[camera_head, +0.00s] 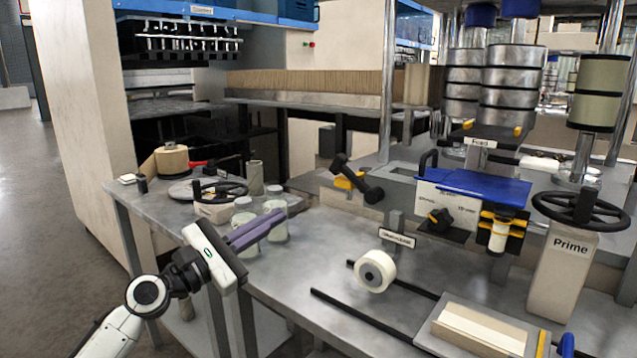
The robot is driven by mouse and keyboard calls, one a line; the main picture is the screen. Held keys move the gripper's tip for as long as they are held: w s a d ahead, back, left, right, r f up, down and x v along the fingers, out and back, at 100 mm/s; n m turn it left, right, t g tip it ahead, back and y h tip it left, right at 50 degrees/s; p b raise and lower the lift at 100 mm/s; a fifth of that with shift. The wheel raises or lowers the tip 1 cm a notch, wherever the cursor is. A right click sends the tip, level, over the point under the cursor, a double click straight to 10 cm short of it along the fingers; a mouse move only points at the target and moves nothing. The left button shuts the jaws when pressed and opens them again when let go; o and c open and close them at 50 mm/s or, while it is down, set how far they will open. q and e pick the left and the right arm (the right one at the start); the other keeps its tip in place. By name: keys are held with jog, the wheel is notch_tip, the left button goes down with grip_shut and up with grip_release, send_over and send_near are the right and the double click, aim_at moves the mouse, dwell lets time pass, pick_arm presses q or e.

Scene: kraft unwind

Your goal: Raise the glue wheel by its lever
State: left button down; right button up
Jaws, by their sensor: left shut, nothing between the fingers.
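My left gripper (279,218) reaches in from the lower left over the front edge of the steel bench. Its purple-grey fingers are shut and empty, in front of clear jars (274,224). A black lever with thick ends (357,180) slants down to the right on a yellow mount, right of and beyond the gripper, apart from it. A small sign on a post (397,238) stands below it; its text is too small to read surely. A white roll with a dark hub (376,271) is nearer; I cannot tell which part is the glue wheel. My right gripper is out of view.
A blue-topped unit (485,188) with a black knob (438,220) stands to the right. A "Prime" handwheel (582,208) is at the far right. Black rails (365,322) and a tray (432,335) lie in front. Bench space (310,255) right of the gripper is clear.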

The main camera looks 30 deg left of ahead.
aim_at(354, 174)
pick_arm(q)
jog(key=w+d+r+p, duration=0.4)
jog(key=w+r+p, duration=0.1)
jog(key=w, duration=0.4)
jog(key=shift+w+r, duration=0.2)
jog(key=shift+r, duration=0.05)
jog(key=shift+w+r, duration=0.1)
dwell(0.3)
